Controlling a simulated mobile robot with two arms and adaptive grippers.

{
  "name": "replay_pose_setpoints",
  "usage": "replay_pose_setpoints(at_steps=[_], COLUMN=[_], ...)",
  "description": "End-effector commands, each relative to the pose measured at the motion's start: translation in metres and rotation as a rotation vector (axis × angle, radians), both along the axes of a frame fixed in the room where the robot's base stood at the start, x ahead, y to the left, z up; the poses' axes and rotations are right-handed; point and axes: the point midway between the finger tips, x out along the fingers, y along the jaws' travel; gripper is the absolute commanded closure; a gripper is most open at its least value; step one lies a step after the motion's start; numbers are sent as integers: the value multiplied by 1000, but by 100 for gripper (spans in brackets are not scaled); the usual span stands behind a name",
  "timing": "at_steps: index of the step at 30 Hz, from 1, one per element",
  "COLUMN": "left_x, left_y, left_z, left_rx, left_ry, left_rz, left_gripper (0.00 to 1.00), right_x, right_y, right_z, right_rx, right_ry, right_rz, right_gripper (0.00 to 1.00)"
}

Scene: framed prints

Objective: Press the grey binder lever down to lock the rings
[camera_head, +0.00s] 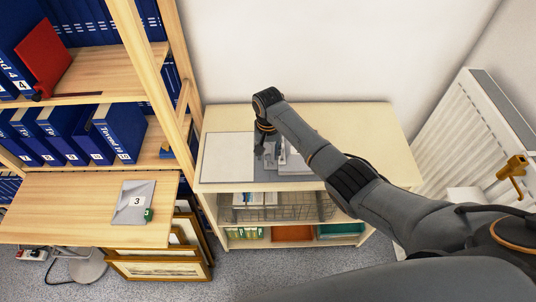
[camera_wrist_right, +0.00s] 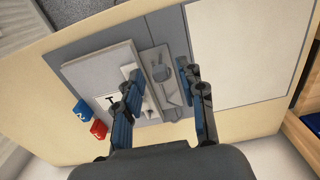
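An open binder lies on the pale cabinet top; its white left page (camera_head: 228,157) and a paper stack (camera_head: 296,163) flank a grey strip. In the right wrist view, the ring mechanism's grey metal plate (camera_wrist_right: 176,92) runs between the paper stack (camera_wrist_right: 92,75) and the white page (camera_wrist_right: 240,50). A small grey raised part on it may be the lever; I cannot tell its position. My right gripper (camera_head: 262,143) points down over the mechanism. Its fingers are apart and empty in the wrist view (camera_wrist_right: 164,103); contact cannot be judged. My left gripper is out of view.
A blue cube (camera_wrist_right: 82,112) and red cube (camera_wrist_right: 98,129) lie beside the binder. The cabinet (camera_head: 375,135) holds a wire basket (camera_head: 285,212). A wooden shelf with blue binders (camera_head: 122,130) stands left, with a grey folder (camera_head: 135,200) on its board. A radiator (camera_head: 460,130) stands right.

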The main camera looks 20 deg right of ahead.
Motion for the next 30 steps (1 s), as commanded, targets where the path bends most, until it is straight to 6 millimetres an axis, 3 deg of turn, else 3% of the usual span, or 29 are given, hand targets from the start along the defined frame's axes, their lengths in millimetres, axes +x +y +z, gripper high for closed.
replay_pose_setpoints(at_steps=[6, 15, 21, 30], left_x=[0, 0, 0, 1], left_y=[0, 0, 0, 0], left_z=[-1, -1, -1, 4], left_rx=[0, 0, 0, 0], left_ry=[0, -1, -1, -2], left_rz=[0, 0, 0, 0], left_gripper=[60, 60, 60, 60], right_x=[0, 0, 0, -1], right_y=[0, 0, 0, 0], right_z=[-19, -21, -21, -20], right_rx=[0, 1, 1, -4], right_ry=[0, -1, -1, -13], right_rz=[0, 0, 0, 1], right_gripper=[60, 60, 99, 100])
